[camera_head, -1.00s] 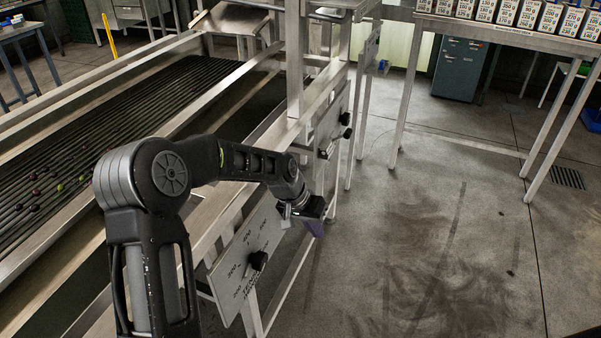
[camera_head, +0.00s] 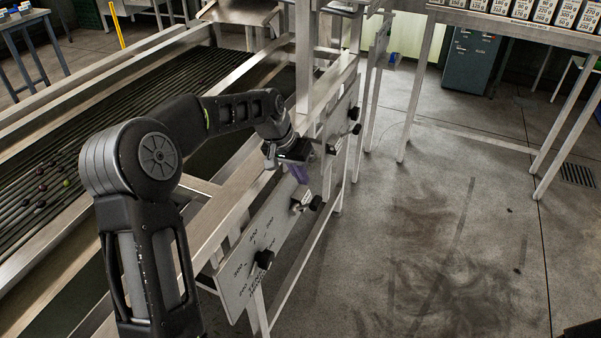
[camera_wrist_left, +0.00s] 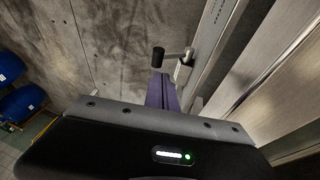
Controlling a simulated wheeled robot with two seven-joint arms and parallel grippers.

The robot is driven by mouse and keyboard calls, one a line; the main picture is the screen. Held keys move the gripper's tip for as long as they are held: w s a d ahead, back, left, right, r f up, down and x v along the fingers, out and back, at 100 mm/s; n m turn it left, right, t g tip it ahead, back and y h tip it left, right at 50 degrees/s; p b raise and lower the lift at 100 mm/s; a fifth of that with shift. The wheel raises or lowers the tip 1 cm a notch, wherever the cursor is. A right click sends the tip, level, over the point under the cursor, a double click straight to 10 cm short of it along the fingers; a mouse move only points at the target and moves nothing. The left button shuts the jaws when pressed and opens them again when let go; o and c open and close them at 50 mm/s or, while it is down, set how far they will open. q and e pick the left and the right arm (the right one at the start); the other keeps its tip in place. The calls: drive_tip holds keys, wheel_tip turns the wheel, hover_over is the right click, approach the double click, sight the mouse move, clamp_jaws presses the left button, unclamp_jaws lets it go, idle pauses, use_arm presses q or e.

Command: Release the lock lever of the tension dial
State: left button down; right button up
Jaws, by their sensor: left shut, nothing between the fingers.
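The tension dial is a pale metal plate (camera_head: 238,285) with printed numbers on the side of the machine, with a black knob (camera_head: 264,259) on it. Near the plate's far end is a small metal lever with a black knob (camera_head: 316,203), which looks like the lock lever. In the left wrist view the lever (camera_wrist_left: 176,56) sticks out leftward from a metal block (camera_wrist_left: 183,73), its black knob (camera_wrist_left: 158,57) at the tip. My left gripper (camera_head: 301,174), with purple fingers, is shut and empty, just above the lever. Its fingers (camera_wrist_left: 161,88) show below the knob; contact cannot be told. My right gripper is out of view.
More black knobs (camera_head: 355,113) sit on a panel farther along the machine frame. A metal rail (camera_head: 240,195) runs beside my left arm, and an upright post (camera_head: 305,75) stands near the gripper. The concrete floor (camera_head: 430,230) to the right is clear.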

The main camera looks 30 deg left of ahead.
sight(314, 199)
use_arm(q)
drive_tip(key=p+x, duration=0.1)
drive_tip(key=x, duration=0.6)
drive_tip(key=shift+w+f, duration=0.1)
drive_tip(key=shift+f, duration=0.1)
drive_tip(key=shift+d+f, duration=0.15)
drive_tip(key=shift+d, duration=0.05)
